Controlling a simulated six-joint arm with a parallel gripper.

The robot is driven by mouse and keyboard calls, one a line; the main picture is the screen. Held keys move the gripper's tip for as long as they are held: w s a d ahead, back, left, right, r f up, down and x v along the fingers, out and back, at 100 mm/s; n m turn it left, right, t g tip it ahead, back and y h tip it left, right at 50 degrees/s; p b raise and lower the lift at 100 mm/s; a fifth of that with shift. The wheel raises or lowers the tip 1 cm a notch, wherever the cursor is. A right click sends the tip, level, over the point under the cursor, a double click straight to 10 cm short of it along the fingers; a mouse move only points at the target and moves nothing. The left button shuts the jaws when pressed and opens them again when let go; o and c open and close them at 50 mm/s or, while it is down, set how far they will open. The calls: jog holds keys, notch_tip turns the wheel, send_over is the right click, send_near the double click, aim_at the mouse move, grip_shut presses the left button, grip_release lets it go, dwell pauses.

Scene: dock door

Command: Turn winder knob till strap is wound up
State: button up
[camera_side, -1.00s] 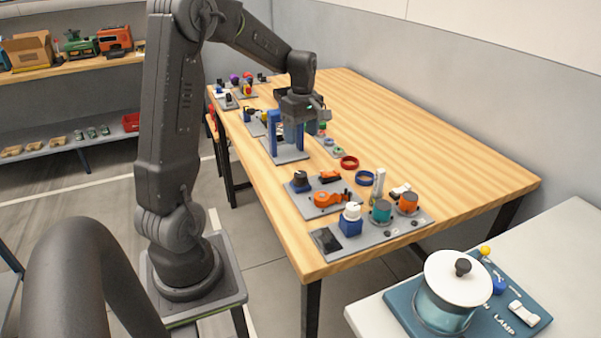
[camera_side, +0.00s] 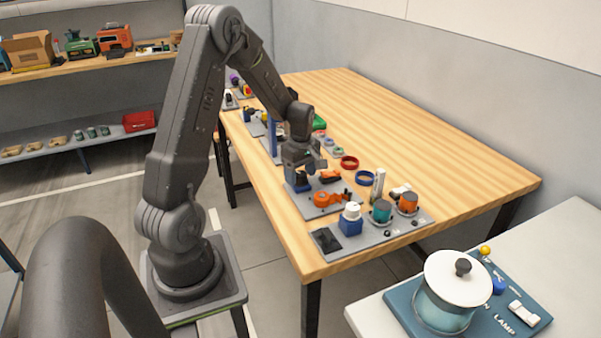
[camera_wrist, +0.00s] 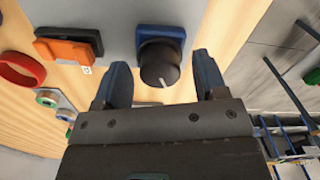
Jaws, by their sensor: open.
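A round black knob (camera_wrist: 159,66) with a white pointer line sits on a blue base (camera_wrist: 160,33) on a grey plate in the wrist view. My gripper (camera_wrist: 162,64) is open, one finger to the left of the knob and one to the right. I see a gap on both sides, and no contact shows. In the side view my gripper (camera_side: 307,172) hangs low over the same blue base and hides most of the knob. I cannot make out a strap. An orange block in a black frame (camera_wrist: 68,46) lies to the left of the knob.
An orange clamp-like part (camera_side: 328,199) is on the same plate. In front are a white-topped blue block (camera_side: 350,222) and teal and orange cylinders. Red (camera_side: 349,162) and blue (camera_side: 365,178) rings lie behind. The right of the wooden table is clear.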

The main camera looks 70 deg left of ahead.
jog(key=c, duration=0.9)
jog(key=shift+c, duration=0.2)
jog(key=shift+m, duration=0.3)
